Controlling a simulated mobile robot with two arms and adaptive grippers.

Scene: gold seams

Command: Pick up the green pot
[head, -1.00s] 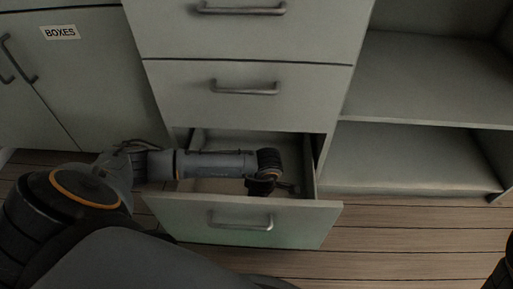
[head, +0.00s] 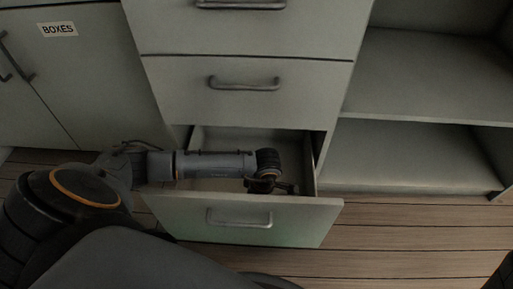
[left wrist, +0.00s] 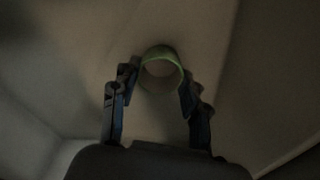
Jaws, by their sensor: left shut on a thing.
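The green pot (left wrist: 160,72) shows in the left wrist view as a small round thing with a green rim and an open, pale inside. It is between the two fingers of my left gripper (left wrist: 158,84), which is shut on it. In the head view my left gripper (head: 271,186) reaches down inside the open bottom drawer (head: 237,219). The pot cannot be made out in the head view. My right gripper is not in view.
The drawer's walls stand close around my left gripper. Shut drawers (head: 241,105) are above it. Empty open shelves (head: 425,155) stand at right, and a cupboard labelled BOXES (head: 75,75) at left. The wooden floor (head: 400,235) at right is clear.

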